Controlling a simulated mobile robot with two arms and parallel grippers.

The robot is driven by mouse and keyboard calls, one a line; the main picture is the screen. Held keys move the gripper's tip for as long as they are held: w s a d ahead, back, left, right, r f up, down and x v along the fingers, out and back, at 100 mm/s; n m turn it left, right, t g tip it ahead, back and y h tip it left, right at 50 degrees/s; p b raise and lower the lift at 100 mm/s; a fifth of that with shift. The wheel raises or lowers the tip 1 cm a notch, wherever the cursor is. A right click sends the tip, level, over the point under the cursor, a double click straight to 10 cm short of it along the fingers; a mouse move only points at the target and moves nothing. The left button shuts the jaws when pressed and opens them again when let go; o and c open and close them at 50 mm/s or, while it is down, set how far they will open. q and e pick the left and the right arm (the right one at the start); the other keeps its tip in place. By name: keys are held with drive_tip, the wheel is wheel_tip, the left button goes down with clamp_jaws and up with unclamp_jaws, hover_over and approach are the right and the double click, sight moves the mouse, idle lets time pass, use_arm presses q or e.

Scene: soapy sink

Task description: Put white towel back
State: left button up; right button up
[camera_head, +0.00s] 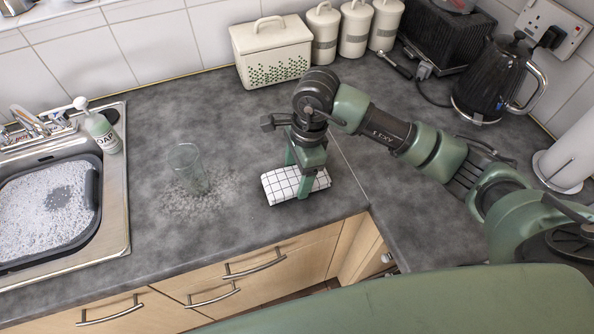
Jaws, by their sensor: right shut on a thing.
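The white towel (284,186), folded and with a dark grid pattern, lies on the grey worktop near its front edge, right of the glass. My right gripper (305,176) points down over the towel and is shut on it. The fingertips are partly hidden by the towel and the gripper body. The towel looks to be at or just above the worktop; I cannot tell if it is lifted. My left gripper is not in view.
A clear glass (188,168) stands in a patch of suds left of the towel. The soapy sink (112,200) and soap bottle (101,130) are at the left. A bread bin (271,52), canisters (323,35) and kettle (492,80) line the back. Worktop behind the glass is clear.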

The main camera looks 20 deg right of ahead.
drive_tip(key=shift+f, duration=0.2)
drive_tip(key=o, duration=1.3)
drive_tip(key=shift+r, duration=0.1)
drive_tip(key=shift+r, duration=0.1)
drive_tip(key=shift+r, duration=0.2)
wheel_tip(320, 180, up, 12)
drive_tip(key=d+b, duration=0.1)
drive_tip(key=b, duration=0.2)
drive_tip(key=shift+d+f, duration=0.2)
drive_tip(key=shift+d, duration=0.15)
